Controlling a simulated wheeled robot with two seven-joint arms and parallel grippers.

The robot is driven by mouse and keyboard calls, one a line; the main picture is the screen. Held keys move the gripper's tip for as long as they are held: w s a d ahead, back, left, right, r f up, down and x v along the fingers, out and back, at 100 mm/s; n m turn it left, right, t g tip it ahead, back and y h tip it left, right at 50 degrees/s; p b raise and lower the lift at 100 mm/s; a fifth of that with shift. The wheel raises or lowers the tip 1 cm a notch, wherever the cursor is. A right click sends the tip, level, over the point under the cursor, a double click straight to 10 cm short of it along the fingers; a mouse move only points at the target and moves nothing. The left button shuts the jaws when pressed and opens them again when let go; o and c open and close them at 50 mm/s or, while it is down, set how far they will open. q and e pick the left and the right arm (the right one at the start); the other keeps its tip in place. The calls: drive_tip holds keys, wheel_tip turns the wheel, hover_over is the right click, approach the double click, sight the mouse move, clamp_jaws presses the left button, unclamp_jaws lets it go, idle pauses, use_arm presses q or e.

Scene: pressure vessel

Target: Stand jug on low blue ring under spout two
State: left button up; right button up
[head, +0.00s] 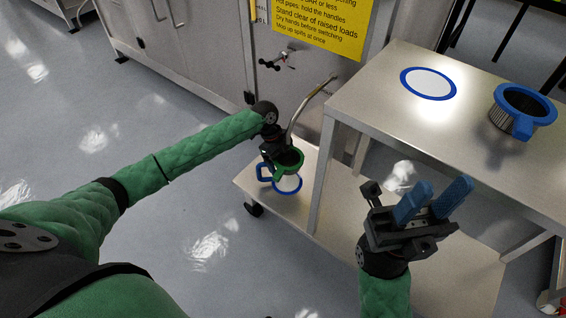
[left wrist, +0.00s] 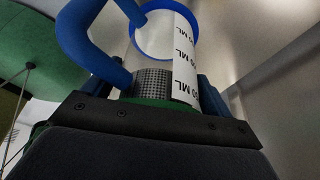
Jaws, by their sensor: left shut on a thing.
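The jug (head: 288,171) has a green rim, a blue handle and a clear body. My left gripper (head: 276,152) is shut on it near its rim, below the bent metal spout (head: 306,105). In the left wrist view the jug's ML label (left wrist: 184,65) and blue handle (left wrist: 88,40) show. The low blue ring (head: 290,191), with a white middle, lies on the low shelf beneath the jug; it also shows in the left wrist view (left wrist: 192,20). I cannot tell whether the jug touches it. My right gripper (head: 440,192) is open and empty, with blue fingers.
A steel table (head: 470,130) stands at the right. On it are another blue ring (head: 428,83) with a white middle and a blue-rimmed mesh container (head: 522,110). The low shelf (head: 450,285) runs beneath. A yellow sign (head: 312,25) and a valve handle (head: 277,61) are behind.

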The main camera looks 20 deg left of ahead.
use_arm(q)
drive_tip(key=o, duration=1.2)
drive_tip(key=shift+f, duration=0.1)
drive_tip(key=p+v, duration=0.2)
drive_tip(key=v, duration=1)
drive_tip(key=shift+p, duration=0.35)
